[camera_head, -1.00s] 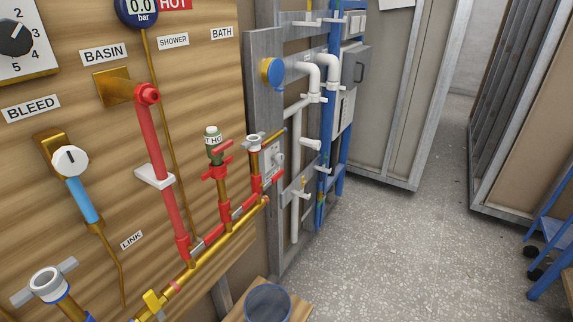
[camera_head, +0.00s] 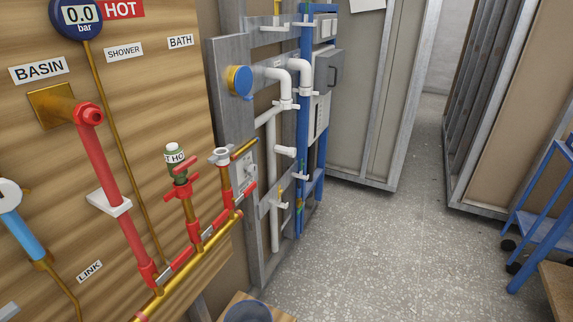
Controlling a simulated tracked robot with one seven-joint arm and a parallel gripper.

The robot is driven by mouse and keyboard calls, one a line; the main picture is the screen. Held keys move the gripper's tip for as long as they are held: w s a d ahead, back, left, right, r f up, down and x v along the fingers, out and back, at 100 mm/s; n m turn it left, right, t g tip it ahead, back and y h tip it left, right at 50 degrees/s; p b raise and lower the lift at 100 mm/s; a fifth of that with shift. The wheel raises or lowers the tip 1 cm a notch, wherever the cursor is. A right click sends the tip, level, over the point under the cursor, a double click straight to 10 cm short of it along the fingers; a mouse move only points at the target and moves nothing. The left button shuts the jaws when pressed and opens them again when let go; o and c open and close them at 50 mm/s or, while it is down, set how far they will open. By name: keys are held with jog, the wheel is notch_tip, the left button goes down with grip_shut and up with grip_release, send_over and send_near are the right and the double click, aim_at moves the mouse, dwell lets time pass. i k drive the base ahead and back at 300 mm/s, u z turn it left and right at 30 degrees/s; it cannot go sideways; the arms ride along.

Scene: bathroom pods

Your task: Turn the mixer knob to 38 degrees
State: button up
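I cannot pick out a knob clearly marked as the mixer knob. A round blue cap with a yellow rim (camera_head: 240,81) sticks out from the grey frame beside the wooden board. A small pale plate with dark details (camera_head: 245,172) sits lower on that frame, too small to read. A white round knob (camera_head: 9,195) above a light blue pipe is cut by the left edge. No degree scale is readable. My gripper is not in view.
The wooden board (camera_head: 150,85) on the left carries red and brass pipes (camera_head: 117,190) and a pressure gauge reading 0.0 bar (camera_head: 80,15). White and blue pipes run behind. Speckled floor (camera_head: 400,255) is clear ahead. A blue trolley (camera_head: 540,225) stands at right.

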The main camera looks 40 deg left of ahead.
aim_at(252, 170)
jog(key=z, duration=0.15)
jog(key=i, duration=0.85)
jog(key=u, duration=1.3)
jog(key=i, duration=0.15)
jog(key=u, duration=2.25)
jog(key=i, duration=0.5)
jog(key=z, duration=0.25)
jog(key=k, duration=0.45)
jog(key=u, duration=0.1)
